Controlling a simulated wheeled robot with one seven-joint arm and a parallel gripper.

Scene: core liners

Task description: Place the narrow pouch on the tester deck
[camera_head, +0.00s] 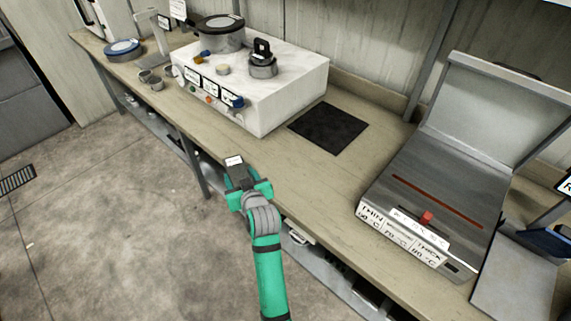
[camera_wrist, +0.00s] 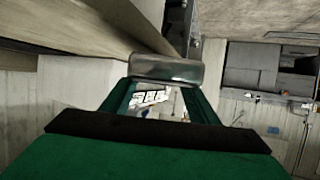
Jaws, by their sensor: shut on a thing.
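My gripper (camera_head: 248,186) is in front of the bench's front edge, left of the hinged grey machine. It is shut on a dark grey piece (camera_head: 238,174) with a small white label at its far end. In the wrist view a grey, shiny piece (camera_wrist: 166,71) lies across the fingertips. I take it for the narrow pouch; the fingers hide part of it. A white box-shaped machine (camera_head: 290,91) with knobs and labels stands beyond my gripper. I cannot tell for sure which surface is the tester deck.
A black square mat (camera_head: 329,128) lies flat on the bench (camera_head: 300,184). The grey machine (camera_head: 437,200) with raised lid and red slider stands at right. Small cups (camera_head: 151,80) and a blue-rimmed round dish (camera_head: 123,49) are at far left. Bench around the mat is clear.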

